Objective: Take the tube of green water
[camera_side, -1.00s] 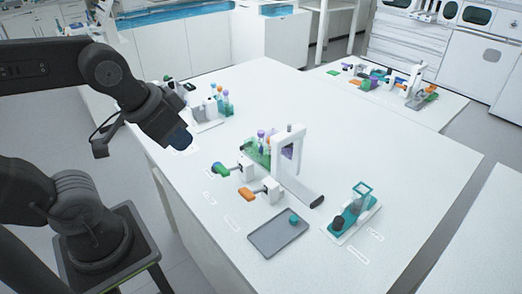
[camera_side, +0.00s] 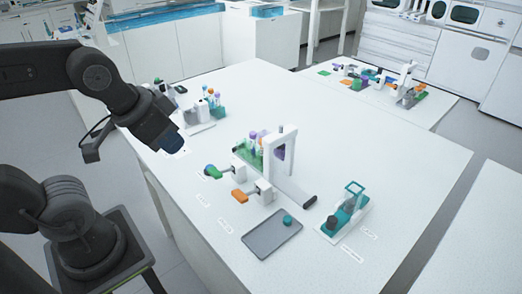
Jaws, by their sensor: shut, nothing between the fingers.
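A rack of tubes with coloured caps (camera_side: 253,140) stands near the middle of the bench, with green showing in it, beside a white upright frame (camera_side: 281,150). A second group of capped tubes (camera_side: 214,100) stands in a teal holder farther back. I cannot tell for sure which tube holds green water. My gripper (camera_side: 173,146) is shut and empty above the left edge of the bench, left of the middle rack and apart from it. Its fingers are small and dark in this view.
A green-ended knob (camera_side: 212,171) and an orange-ended knob (camera_side: 240,195) stick out left of the frame. A grey tray (camera_side: 268,240) with a teal cap (camera_side: 287,220) lies in front. A teal stand (camera_side: 345,215) is at right.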

